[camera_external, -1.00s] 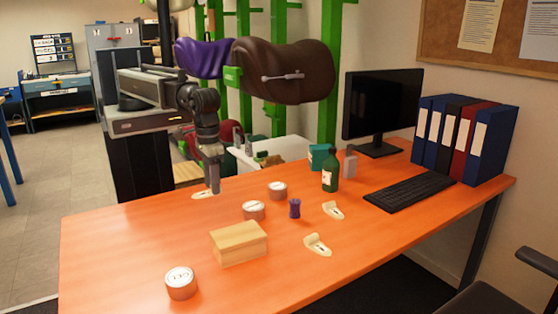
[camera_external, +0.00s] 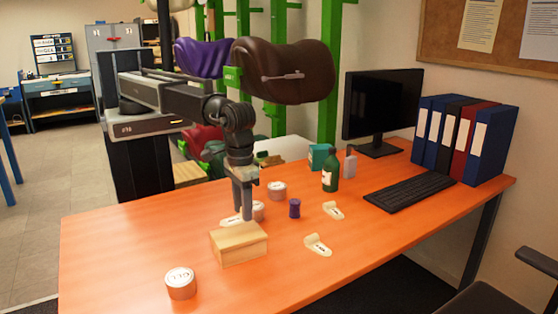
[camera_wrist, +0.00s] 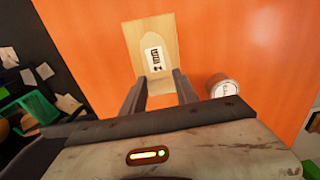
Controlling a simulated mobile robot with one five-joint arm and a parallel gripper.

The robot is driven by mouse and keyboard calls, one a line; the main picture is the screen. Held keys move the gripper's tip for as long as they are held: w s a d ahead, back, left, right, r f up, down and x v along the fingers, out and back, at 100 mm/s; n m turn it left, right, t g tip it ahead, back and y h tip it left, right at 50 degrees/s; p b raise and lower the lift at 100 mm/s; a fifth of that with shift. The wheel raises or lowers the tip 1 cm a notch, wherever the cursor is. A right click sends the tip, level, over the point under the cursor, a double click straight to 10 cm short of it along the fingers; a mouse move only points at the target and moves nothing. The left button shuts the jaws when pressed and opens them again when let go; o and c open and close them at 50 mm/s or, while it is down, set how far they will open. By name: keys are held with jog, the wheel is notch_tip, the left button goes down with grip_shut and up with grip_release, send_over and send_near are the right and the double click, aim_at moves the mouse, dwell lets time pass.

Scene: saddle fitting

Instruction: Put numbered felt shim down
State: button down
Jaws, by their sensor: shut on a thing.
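My gripper (camera_external: 245,212) points down and is shut on a cream felt shim (camera_external: 231,221) at the back edge of the wooden box. In the wrist view the shim (camera_wrist: 153,62) shows a printed label just beyond the fingertips (camera_wrist: 160,88). Its exact height above the table or box is hard to tell. Two similar cream shims, one (camera_external: 333,210) farther back and one (camera_external: 318,245) nearer, lie on the orange table to the right.
The wooden box (camera_external: 239,246) stands in front of my gripper. A purple spool (camera_external: 294,209) and green bottle (camera_external: 330,174) stand right. The table's left part (camera_external: 120,235) is clear.

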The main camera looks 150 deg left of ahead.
jog(key=f+b, duration=0.4)
jog(key=shift+w, duration=0.25)
jog(key=shift+r, duration=0.2)
jog(key=shift+f, duration=0.15)
jog(key=c, duration=0.9)
grip_release()
jog(key=shift+c, duration=0.2)
